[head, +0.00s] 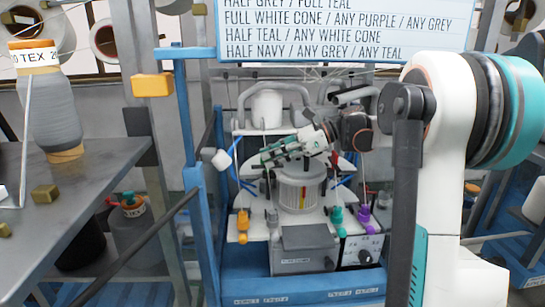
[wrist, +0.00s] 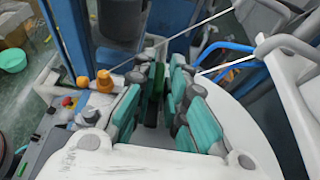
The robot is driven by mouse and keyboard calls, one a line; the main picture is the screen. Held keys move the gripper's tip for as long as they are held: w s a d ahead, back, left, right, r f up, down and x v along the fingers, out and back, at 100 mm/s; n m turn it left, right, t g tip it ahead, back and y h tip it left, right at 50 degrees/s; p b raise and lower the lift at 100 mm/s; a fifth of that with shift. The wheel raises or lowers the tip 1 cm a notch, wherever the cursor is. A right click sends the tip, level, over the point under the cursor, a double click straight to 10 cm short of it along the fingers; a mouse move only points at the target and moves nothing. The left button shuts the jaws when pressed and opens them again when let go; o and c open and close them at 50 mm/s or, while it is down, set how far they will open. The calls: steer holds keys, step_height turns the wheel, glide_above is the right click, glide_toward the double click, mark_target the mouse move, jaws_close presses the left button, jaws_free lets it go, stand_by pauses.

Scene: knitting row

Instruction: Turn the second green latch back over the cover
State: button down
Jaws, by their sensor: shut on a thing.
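My gripper (head: 268,156) reaches in from the right over the top of the small knitting machine (head: 300,190) in the head view. In the wrist view its teal-padded fingers (wrist: 160,72) are close together. They are shut on the green latch, which is mostly hidden between them. A narrow dark green strip (wrist: 152,112) shows in the gap. The white rounded cover (wrist: 245,130) lies below and to the right of the fingers in the wrist view. The second latch cannot be told apart from any other.
An orange-capped piece (head: 243,222), a green one (head: 336,215) and a purple one (head: 364,214) stand at the machine's front. A blue post (head: 188,130) rises at its left. White tubing (wrist: 290,50) and thin yarns run close to my gripper. A grey shelf (head: 90,180) holds a cone (head: 50,110).

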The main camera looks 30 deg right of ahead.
stand_by(0.3)
steer(key=c, duration=1.7)
jaws_free()
steer(key=shift+d, duration=0.1)
steer(key=v, duration=0.7)
steer(key=shift+d, duration=0.15)
